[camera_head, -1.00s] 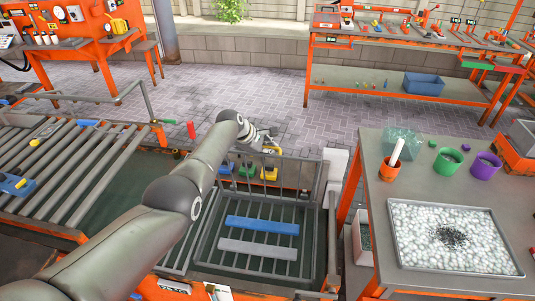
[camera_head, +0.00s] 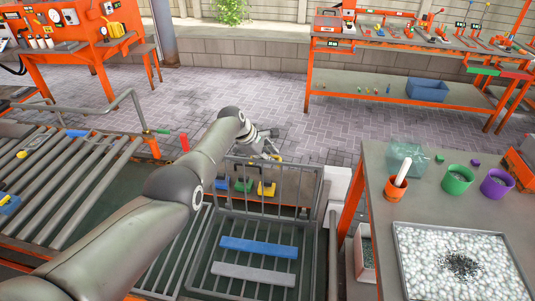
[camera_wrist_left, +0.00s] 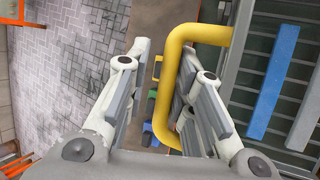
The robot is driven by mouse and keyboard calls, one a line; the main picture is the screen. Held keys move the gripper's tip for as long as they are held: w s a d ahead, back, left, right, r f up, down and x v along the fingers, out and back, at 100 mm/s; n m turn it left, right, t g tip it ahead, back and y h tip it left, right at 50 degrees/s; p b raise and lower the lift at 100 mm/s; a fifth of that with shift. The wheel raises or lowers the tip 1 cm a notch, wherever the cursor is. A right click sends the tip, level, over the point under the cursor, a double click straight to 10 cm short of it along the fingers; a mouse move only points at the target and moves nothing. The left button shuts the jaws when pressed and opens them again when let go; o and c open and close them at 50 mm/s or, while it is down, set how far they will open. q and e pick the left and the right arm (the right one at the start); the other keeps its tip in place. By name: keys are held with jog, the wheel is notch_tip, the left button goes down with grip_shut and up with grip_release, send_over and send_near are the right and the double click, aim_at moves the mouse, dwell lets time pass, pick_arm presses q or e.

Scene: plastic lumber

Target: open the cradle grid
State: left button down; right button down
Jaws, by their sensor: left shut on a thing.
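The cradle grid (camera_head: 300,187) is a grey barred frame. It stands raised at the back of the cradle (camera_head: 193,280). My left gripper (camera_head: 268,148) is at its top edge, shut on the yellow handle (camera_head: 277,157). In the left wrist view the handle (camera_wrist_left: 178,75) passes between the fingers of my left gripper (camera_wrist_left: 165,62). Most of the grip is hidden in the head view. Inside the cradle a blue plank (camera_head: 258,247) and a grey plank (camera_head: 252,274) lie on the bars. My right gripper is not in view.
Blue, green and yellow items (camera_head: 243,185) show behind the grid's bars. A table (camera_head: 385,208) on the right holds pots and a tray of white pellets (camera_head: 400,236). A roller conveyor (camera_head: 75,190) is on the left. Paved floor (camera_head: 300,110) beyond is clear.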

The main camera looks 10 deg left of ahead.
pick_arm(q)
jog(key=shift+w+r, duration=0.35)
jog(key=shift+w, duration=0.15)
jog(key=c, duration=1.6)
grip_release()
jog(key=shift+o, duration=0.6)
jog(key=shift+w+f, duration=0.2)
jog(key=shift+s+f, duration=0.1)
jog(key=shift+f, duration=0.05)
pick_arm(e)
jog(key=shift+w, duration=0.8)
pick_arm(q)
jog(key=shift+f, duration=0.1)
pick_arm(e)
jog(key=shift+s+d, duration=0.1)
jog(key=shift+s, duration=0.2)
pick_arm(q)
jog(key=shift+a, duration=0.1)
